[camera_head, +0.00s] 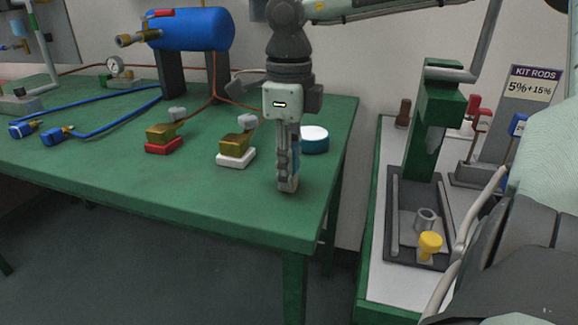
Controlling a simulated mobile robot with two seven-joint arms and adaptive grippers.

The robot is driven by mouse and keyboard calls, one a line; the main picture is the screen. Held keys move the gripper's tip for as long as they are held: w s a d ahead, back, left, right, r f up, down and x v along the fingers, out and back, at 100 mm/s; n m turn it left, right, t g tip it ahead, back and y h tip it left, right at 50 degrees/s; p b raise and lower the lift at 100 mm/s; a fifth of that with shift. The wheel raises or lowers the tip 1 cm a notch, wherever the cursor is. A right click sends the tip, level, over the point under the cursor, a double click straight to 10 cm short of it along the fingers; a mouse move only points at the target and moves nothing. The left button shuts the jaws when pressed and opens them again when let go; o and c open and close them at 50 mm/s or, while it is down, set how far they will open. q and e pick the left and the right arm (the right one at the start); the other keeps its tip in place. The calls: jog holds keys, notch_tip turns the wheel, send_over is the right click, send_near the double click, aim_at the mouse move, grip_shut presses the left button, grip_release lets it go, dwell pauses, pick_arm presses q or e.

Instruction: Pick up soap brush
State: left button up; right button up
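Two small brush-like pieces with brass-coloured bodies and grey knobs stand on the green table (110,180). One has a red base (163,146) and the other a white base (236,158). I cannot tell for sure which is the soap brush. My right gripper (287,186) points straight down over the table's right part, to the right of the white-based piece and apart from it. Its fingers show as one narrow column, so I cannot tell whether they are open or shut. No object shows at its fingertips. My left gripper is not in view.
A round white-topped blue container (314,139) stands just behind my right gripper. A blue tank (190,29) on dark legs, a gauge (115,67) and blue hoses (113,114) are at the left and back. A green press (431,115) and yellow knob (429,244) are on the right bench.

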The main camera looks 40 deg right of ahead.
grip_shut()
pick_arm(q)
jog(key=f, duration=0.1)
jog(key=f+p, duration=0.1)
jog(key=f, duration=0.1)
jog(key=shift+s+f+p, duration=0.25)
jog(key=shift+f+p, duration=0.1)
pick_arm(e)
notch_tip(320, 180, up, 28)
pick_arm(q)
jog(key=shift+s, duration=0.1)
